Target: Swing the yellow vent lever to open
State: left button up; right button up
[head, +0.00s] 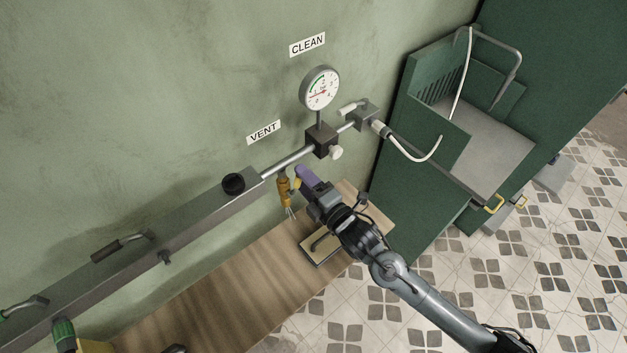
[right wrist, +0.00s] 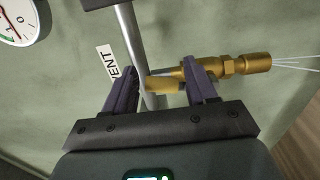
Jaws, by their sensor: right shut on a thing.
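The brass vent valve (head: 284,188) hangs from the wall pipe below the VENT sign (head: 263,132), with thin white strands at its outlet. In the right wrist view the valve (right wrist: 228,67) lies sideways, and its yellow lever (right wrist: 163,84) is between my purple fingers. My right gripper (head: 306,176) is at the valve's right side in the head view. In the right wrist view the gripper (right wrist: 158,82) is shut on the yellow lever. The fingers hide part of the lever and valve body. My left gripper is not clearly visible.
A pressure gauge (head: 320,88) and a block with a knob (head: 322,142) sit on the pipe to the right. A grey wall rail (head: 130,262) runs left. A wooden bench (head: 220,290) lies below, and a green cabinet (head: 400,190) stands at right with a white hose.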

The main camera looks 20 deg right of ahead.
jog(key=o, duration=0.6)
jog(key=shift+s+a+g+y, duration=0.15)
jog(key=shift+s+a, duration=0.05)
jog(key=shift+a, duration=0.3)
jog(key=shift+s+a+g+y, duration=0.15)
jog(key=shift+a, duration=0.3)
jog(key=shift+c, duration=0.2)
pick_arm(q)
jog(key=shift+a+r, duration=0.1)
jog(key=shift+a, duration=0.1)
pick_arm(e)
jog(key=shift+f, duration=0.2)
jog(key=shift+c, duration=0.8)
jog(key=shift+s+r+p, duration=0.1)
jog(key=shift+s+p, duration=0.2)
pick_arm(q)
notch_tip(320, 180, up, 3)
jog(key=shift+a+r+p, duration=0.1)
jog(key=shift+a+p, duration=0.05)
jog(key=shift+p, duration=1.05)
pick_arm(e)
jog(key=v, duration=0.6)
jog(key=shift+f, duration=0.2)
pick_arm(q)
jog(key=shift+a, duration=0.1)
pick_arm(e)
jog(key=shift+s+d, duration=0.1)
